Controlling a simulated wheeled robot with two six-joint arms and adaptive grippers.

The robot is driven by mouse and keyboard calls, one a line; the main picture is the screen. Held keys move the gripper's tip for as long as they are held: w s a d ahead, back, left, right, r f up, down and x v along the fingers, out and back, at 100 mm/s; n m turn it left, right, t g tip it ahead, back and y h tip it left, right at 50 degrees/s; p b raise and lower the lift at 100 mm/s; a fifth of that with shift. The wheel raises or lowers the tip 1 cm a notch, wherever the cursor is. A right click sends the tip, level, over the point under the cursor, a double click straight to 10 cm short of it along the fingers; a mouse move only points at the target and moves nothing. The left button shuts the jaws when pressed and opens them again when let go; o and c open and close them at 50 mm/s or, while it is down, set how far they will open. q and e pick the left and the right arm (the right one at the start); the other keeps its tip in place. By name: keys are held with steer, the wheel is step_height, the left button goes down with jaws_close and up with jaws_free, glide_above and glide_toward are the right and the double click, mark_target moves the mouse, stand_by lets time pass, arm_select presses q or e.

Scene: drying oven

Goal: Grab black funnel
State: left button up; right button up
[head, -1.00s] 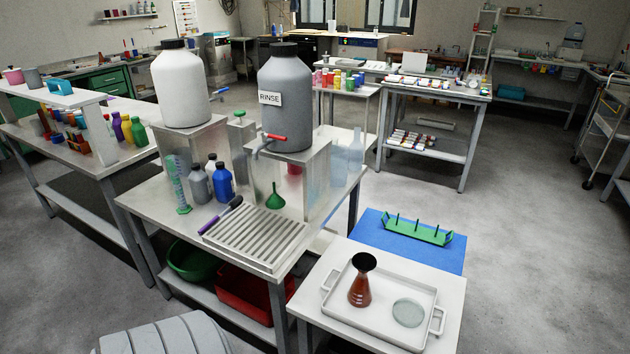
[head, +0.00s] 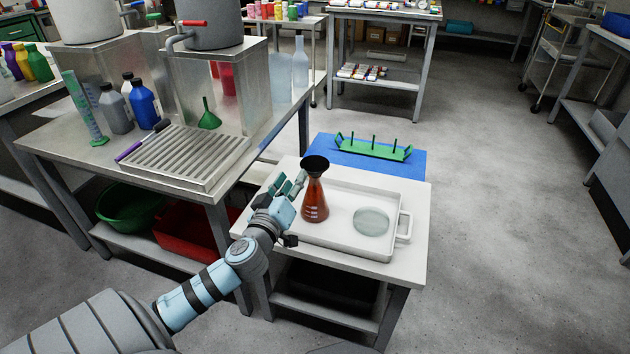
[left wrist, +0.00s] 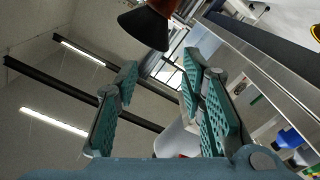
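The black funnel (head: 315,164) sits upright in the mouth of a flask of red-brown liquid (head: 315,202) on a white tray (head: 346,250). The funnel also shows at the top of the left wrist view (left wrist: 146,27), beyond the fingertips. My left gripper (head: 293,184) is just left of the flask, a little lower than the funnel's rim. Its teal fingers stand apart in the left wrist view (left wrist: 160,72), with nothing between them. Contact with the flask cannot be told in the head view. My right gripper is out of view.
A clear round dish (head: 371,221) lies on the tray's right side. A green rack (head: 374,149) stands on a blue mat (head: 330,148) behind it. A ridged drain tray (head: 184,153) and a green funnel (head: 208,116) are on the table at left. The floor at right is open.

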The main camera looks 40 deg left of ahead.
mark_target(305, 166)
arm_select(q)
steer(key=x, duration=0.3)
steer(key=b+x, duration=0.1)
steer(key=x, duration=0.5)
steer(key=shift+w+d+f, duration=0.1)
steer(key=shift+f, duration=0.3)
steer(key=shift+r, duration=0.1)
steer(key=shift+c, duration=0.3)
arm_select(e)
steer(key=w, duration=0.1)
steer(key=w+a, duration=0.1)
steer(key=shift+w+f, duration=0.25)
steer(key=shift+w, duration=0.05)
arm_select(q)
jaws_close()
